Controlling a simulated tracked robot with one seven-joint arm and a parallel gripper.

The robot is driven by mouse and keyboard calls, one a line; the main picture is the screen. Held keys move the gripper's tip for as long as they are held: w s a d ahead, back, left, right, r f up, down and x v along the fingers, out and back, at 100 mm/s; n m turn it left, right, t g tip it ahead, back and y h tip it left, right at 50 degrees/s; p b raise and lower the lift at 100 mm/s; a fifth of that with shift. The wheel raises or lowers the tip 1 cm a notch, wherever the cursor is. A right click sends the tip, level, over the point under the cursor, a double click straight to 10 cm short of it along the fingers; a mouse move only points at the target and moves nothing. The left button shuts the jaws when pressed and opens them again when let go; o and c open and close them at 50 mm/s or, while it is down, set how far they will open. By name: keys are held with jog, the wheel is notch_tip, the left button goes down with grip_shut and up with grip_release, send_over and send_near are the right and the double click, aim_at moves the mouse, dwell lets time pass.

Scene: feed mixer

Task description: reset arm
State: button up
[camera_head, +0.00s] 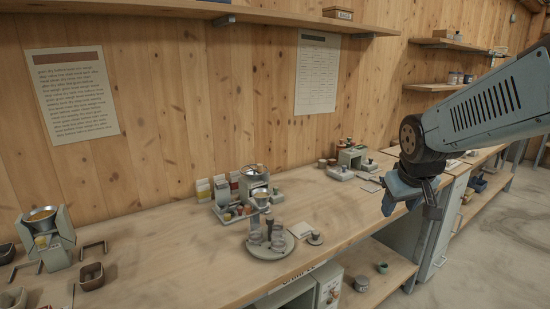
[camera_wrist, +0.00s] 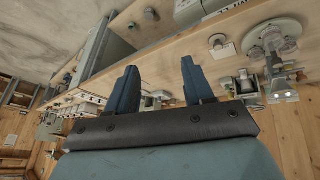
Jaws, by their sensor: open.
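My gripper (camera_head: 402,192) hangs at the end of my raised arm on the right side of the head view, in front of the bench's right part. In the wrist view my gripper (camera_wrist: 156,84) shows two blue fingers well apart, with nothing between them. The wooden workbench (camera_head: 185,262) runs along the wall behind and to the left of the gripper. The wrist view shows the bench tilted, beyond the fingers. The gripper appears clear of the bench and touches nothing that I can see.
A round tray (camera_head: 262,252) with several small vessels stands mid-bench. A feed mixer (camera_head: 45,232) stands at the left. Open shelving (camera_head: 345,262) lies below the bench. Wall shelves (camera_head: 440,87) are at the right. Bare concrete floor (camera_head: 500,230) lies at the right.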

jog(key=s+a+r, duration=0.2)
jog(key=s, duration=0.3)
jog(key=s+a+r+m+y, duration=0.1)
jog(key=s+a+r, duration=0.1)
jog(key=s, duration=0.4)
jog(key=shift+s+a+r+m, duration=0.15)
jog(key=shift+s+r+m, duration=0.15)
jog(key=shift+r, duration=0.35)
